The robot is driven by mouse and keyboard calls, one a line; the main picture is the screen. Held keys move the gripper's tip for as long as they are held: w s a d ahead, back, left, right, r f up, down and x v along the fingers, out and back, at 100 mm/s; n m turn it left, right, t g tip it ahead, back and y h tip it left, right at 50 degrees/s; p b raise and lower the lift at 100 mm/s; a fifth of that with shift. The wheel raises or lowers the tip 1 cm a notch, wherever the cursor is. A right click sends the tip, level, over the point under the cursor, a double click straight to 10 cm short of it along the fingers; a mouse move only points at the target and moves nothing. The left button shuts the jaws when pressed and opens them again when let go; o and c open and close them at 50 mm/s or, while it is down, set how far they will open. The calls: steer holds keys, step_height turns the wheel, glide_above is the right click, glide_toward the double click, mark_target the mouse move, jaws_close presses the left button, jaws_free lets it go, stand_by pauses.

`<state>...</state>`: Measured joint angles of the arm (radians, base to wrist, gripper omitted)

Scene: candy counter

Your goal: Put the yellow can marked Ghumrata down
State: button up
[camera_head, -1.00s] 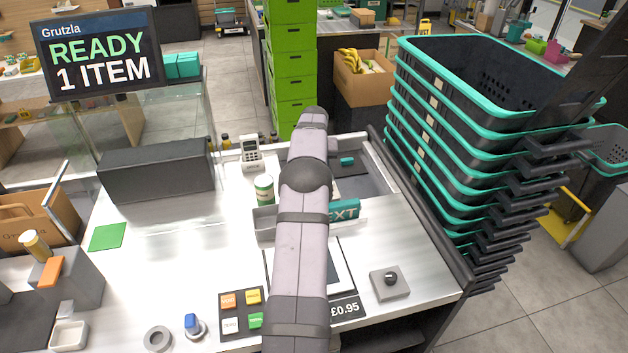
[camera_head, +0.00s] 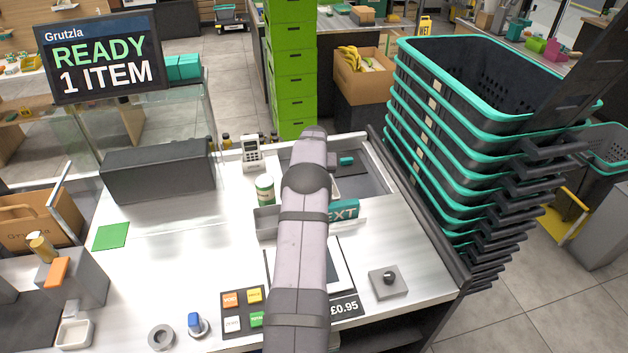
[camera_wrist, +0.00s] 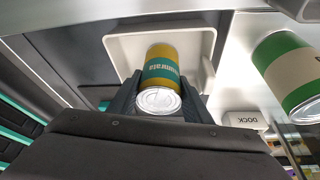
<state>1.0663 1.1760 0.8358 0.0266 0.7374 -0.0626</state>
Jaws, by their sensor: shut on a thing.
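In the wrist view, the yellow can (camera_wrist: 162,66) has a teal label band with partly readable lettering and a silver end facing the camera. My gripper (camera_wrist: 160,88) is shut on it, with one dark finger on each side. Behind the can is a pale square tray (camera_wrist: 119,45); whether the can touches it I cannot tell. In the head view my arm hides the gripper and the yellow can.
A green and cream can (camera_head: 264,189) stands on the counter (camera_head: 170,270); it also shows in the wrist view (camera_wrist: 290,75). A card terminal (camera_head: 252,152), a teal NEXT bar (camera_head: 344,209) and stacked baskets (camera_head: 430,150) are nearby.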

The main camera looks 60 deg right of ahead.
steer(key=shift+f, duration=0.1)
steer(key=o, duration=1.4)
steer(key=shift+a+r, duration=0.1)
steer(key=shift+r, duration=0.35)
steer(key=b+v, duration=0.3)
steer(key=v, duration=0.8)
steer(key=shift+s+r+b, duration=0.1)
steer(key=shift+r+b, duration=0.1)
steer(key=shift+b, duration=0.2)
